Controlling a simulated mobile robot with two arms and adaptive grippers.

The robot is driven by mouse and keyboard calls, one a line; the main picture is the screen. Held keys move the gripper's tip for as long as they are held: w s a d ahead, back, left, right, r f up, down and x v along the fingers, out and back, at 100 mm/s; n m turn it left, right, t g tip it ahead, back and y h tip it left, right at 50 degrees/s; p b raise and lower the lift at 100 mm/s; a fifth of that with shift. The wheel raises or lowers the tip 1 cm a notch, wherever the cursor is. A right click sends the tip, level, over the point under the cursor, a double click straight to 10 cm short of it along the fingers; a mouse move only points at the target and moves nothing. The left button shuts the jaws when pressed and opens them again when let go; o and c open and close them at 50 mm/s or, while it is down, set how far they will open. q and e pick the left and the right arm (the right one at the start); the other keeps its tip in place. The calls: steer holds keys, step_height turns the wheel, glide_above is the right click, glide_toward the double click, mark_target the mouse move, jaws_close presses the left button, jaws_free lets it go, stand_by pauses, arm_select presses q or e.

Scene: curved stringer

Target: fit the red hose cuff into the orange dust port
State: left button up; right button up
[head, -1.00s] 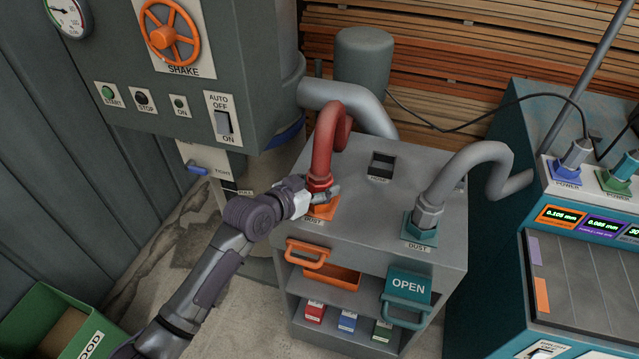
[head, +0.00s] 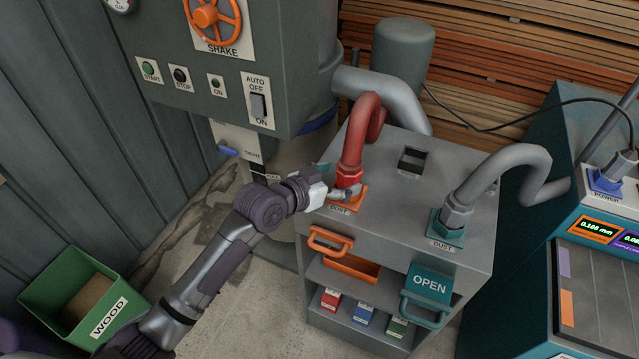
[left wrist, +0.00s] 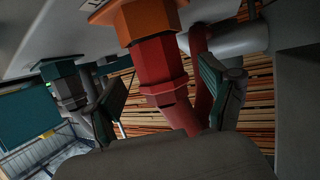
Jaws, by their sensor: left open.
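The red hose cuff (head: 348,176) stands upright at the orange dust port (head: 352,199) on top of the grey cabinet. In the left wrist view, the red cuff (left wrist: 162,68) meets the orange collar of the port (left wrist: 146,20) with no visible gap. How deep it sits is hidden. My left gripper (head: 338,182) is open at the cuff's left side, low above the cabinet top. In the left wrist view, its two fingers (left wrist: 167,92) stand apart on either side of the cuff, with space beside it. My right gripper is not in view.
The grey cabinet (head: 400,215) also carries a teal dust port (head: 447,229) with a grey hose to the right. A black-framed slot (head: 411,160) lies behind. The control panel (head: 215,110) rises at the left. A green wood bin (head: 50,290) stands on the floor.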

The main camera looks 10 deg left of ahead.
arm_select(q)
steer(key=v, duration=0.8)
steer(key=shift+s, duration=0.15)
steer(key=shift+a+r, duration=0.1)
steer(key=s+a+f+n+g+y, duration=0.25)
steer(key=s+a+f, duration=0.2)
steer(key=s, duration=0.45)
steer(key=s+a+f+n+g+y, duration=0.2)
steer(key=s+a+f+y, duration=0.15)
steer(key=s+f, duration=0.4)
steer(key=s+a+f+n+g+y, duration=0.25)
steer(key=s+a+f, duration=0.2)
steer(key=s, duration=0.65)
step_height(320, 180, down, 23)
steer(key=m+g, duration=0.1)
steer(key=s+a+f+g, duration=0.1)
steer(key=s+a+f, duration=0.1)
steer(key=s+f, duration=0.6)
steer(key=s+a+f, duration=0.1)
steer(key=s+f, duration=0.8)
steer(key=f, duration=0.1)
steer(key=shift+s+a+g, duration=0.15)
steer(key=shift+a+g, duration=0.25)
